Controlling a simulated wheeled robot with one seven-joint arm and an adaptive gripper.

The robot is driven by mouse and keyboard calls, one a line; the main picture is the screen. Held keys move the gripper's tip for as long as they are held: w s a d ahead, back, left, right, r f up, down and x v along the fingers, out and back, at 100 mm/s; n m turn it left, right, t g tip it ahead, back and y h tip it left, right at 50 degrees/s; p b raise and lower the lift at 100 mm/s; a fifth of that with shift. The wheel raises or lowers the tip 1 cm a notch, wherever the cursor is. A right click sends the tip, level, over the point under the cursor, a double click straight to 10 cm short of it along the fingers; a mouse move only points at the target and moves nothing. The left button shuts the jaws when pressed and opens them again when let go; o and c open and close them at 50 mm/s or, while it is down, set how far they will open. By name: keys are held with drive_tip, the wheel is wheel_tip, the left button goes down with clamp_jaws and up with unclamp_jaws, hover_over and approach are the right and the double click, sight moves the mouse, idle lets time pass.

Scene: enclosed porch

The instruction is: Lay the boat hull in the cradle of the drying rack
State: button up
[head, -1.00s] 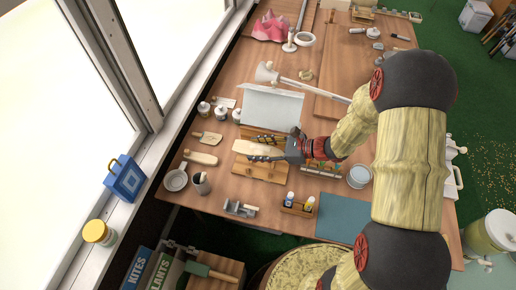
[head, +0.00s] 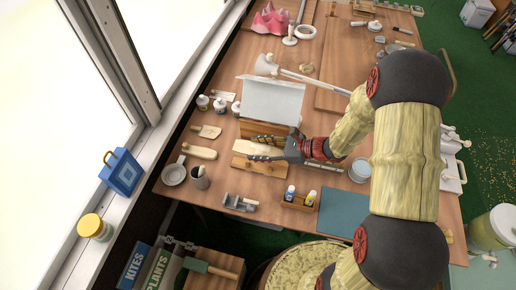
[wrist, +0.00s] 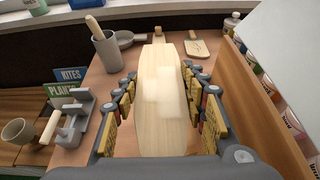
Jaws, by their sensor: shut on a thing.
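The boat hull (wrist: 163,105) is a long pale wooden piece. In the wrist view it lies lengthwise between the finger pads of my gripper (wrist: 163,110), which is shut on it. In the head view the hull (head: 255,148) shows to the left of the wrist, partly covered by the dark fingers of my gripper (head: 268,148). An orange-brown wooden stand (head: 255,166), seemingly the drying rack, shows in front of and below the hull. Its cradle is mostly hidden by hull and gripper, and I cannot tell whether the hull touches it.
An upright wooden board (wrist: 245,75) runs close to the right fingers. A white panel (head: 272,100) stands behind. A vise (head: 240,202), a cup (head: 200,178) and a bottle holder (head: 300,202) stand nearby. The blue-green mat (head: 342,212) is clear.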

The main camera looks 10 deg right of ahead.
sight(271, 155)
drive_tip(key=shift+f+b, duration=1.65)
drive_tip(key=shift+f, duration=1)
drive_tip(key=shift+s+f, duration=0.1)
drive_tip(key=shift+f, duration=0.05)
drive_tip(key=o, duration=1.3)
drive_tip(key=shift+c, duration=0.2)
drive_tip(key=shift+o, duration=1.1)
drive_tip(key=o, duration=0.4)
drive_tip(key=shift+r, duration=0.2)
drive_tip(key=shift+s+d+r+p, duration=0.25)
drive_tip(key=shift+d+r+p, duration=0.4)
drive_tip(key=shift+d, duration=0.05)
drive_tip(key=shift+s+d+r+p, duration=0.3)
drive_tip(key=shift+d+r+p, duration=0.3)
drive_tip(key=shift+d+p, duration=0.1)
drive_tip(key=shift+s+d+r+p, duration=0.25)
drive_tip(key=shift+d+r+p, duration=0.4)
drive_tip(key=shift+d, duration=0.05)
